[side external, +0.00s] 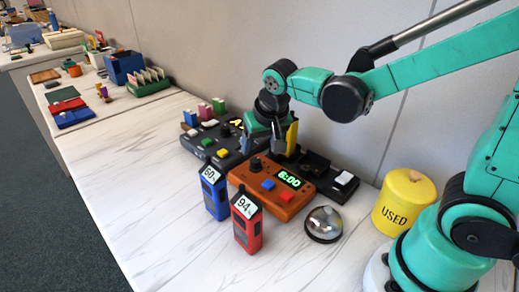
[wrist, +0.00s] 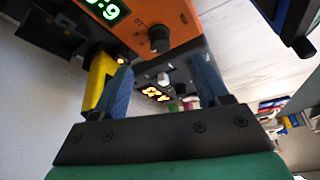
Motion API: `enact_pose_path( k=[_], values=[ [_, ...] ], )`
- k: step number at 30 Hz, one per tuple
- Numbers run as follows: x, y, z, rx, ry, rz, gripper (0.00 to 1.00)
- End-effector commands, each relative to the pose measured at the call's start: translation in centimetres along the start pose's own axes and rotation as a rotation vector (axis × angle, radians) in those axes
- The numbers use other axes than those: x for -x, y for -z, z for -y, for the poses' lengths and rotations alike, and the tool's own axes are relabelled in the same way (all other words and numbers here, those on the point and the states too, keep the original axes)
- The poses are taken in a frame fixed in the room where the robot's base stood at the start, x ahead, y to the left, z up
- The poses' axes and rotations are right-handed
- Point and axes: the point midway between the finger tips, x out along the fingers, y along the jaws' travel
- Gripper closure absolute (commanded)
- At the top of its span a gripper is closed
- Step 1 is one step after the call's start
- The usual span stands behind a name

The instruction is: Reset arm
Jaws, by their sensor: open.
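My gripper (side external: 277,138) points down over the row of control boxes at the wall side of the white table. In the wrist view its two blue-grey fingers (wrist: 163,82) stand apart with nothing held between them. A yellow upright piece (side external: 291,138) is close beside the gripper; in the wrist view it (wrist: 96,80) is outside the left finger, and I cannot tell whether they touch. An orange box (side external: 272,195) with a green display, a knob and coloured buttons is in front of the gripper. A dark control box (side external: 213,143) with an orange-yellow display is to its left.
Blue (side external: 215,192) and red (side external: 247,222) handheld devices stand upright at the front, near a glass dome (side external: 323,224). A yellow "USED" canister (side external: 404,204) is at right. A black unit (side external: 340,180) adjoins the wall. The table's left front is clear.

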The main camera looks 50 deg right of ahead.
Motion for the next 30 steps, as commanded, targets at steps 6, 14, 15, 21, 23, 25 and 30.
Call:
enact_pose_path(
  k=[6,14,15,21,23,25,30],
  values=[
    [3.5,-1.9,-1.1,0.144,0.092,-0.069,0.32],
    [5.8,-4.5,-2.0,0.31,0.175,-0.178,0.32],
    [5.9,-4.8,-2.0,0.325,0.181,-0.189,0.32],
    [6.2,-4.8,-2.0,0.395,0.185,-0.199,0.32],
    [6.2,-4.4,-1.9,0.449,0.175,-0.176,0.32],
    [6.2,-3.5,-1.7,0.541,0.161,-0.135,0.32],
    [5.1,-0.9,-1.0,0.847,0.146,0.009,0.32]
  ],
)
